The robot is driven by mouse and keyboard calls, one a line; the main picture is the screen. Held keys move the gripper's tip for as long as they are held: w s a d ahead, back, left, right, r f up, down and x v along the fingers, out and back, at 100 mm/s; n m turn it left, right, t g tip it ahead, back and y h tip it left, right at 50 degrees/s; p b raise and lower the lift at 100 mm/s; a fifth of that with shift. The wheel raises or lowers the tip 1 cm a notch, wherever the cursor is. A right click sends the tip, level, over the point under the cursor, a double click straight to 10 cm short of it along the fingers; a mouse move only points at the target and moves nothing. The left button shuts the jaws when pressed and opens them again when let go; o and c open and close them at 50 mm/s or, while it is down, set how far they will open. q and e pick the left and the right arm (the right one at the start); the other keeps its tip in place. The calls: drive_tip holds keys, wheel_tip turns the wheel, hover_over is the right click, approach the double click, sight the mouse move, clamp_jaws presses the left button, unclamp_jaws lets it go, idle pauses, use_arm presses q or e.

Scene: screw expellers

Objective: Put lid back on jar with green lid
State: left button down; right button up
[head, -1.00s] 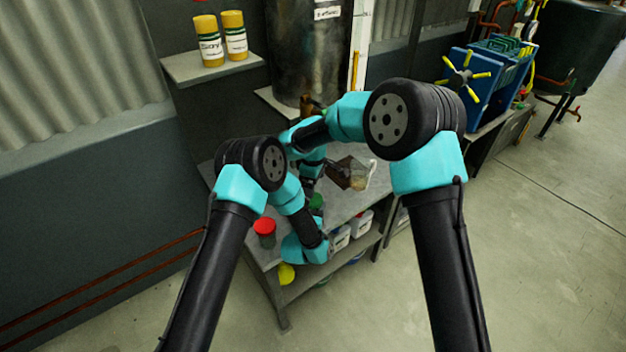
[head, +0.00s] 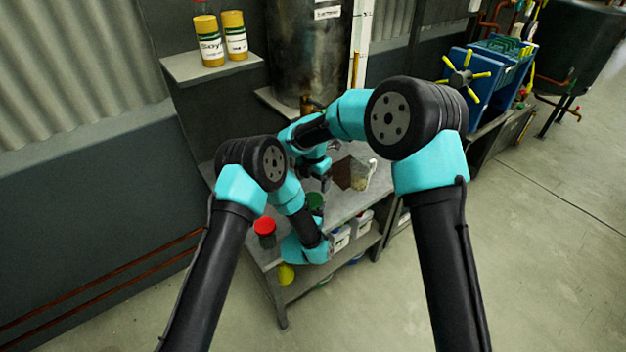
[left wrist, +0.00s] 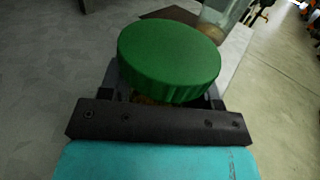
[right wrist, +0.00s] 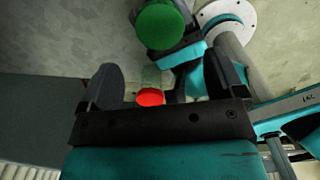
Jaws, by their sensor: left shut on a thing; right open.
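The jar with the green lid is between my left gripper's fingers (left wrist: 163,88). Its green lid (left wrist: 170,58) covers the jar's top, with a brownish bit of jar showing just under the rim. Whether the lid is fully seated is hard to see. The green lid (head: 314,201) also shows small in the head view, partly behind my left arm. My right gripper (right wrist: 167,85) is open and empty; in the right wrist view the green lid (right wrist: 160,26) lies beyond its fingers, apart from them. In the head view my right gripper (head: 324,184) is above and right of the lid.
A red-lidded jar (head: 265,228) stands at the table's near left; its red lid (right wrist: 150,97) shows between my right fingers. A clear container (head: 361,179) and a dark brown piece (head: 345,172) are at the table's right. White tubs (head: 341,238) sit on the lower shelf.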

sight(313, 199)
drive_tip(key=shift+n, duration=0.5)
drive_tip(key=shift+f, duration=0.1)
drive_tip(key=shift+f, duration=3.9)
drive_tip(key=shift+c, duration=0.3)
drive_tip(key=c, duration=0.8)
drive_tip(key=o, duration=0.9)
drive_tip(key=shift+o, duration=0.2)
drive_tip(key=shift+r, duration=2.3)
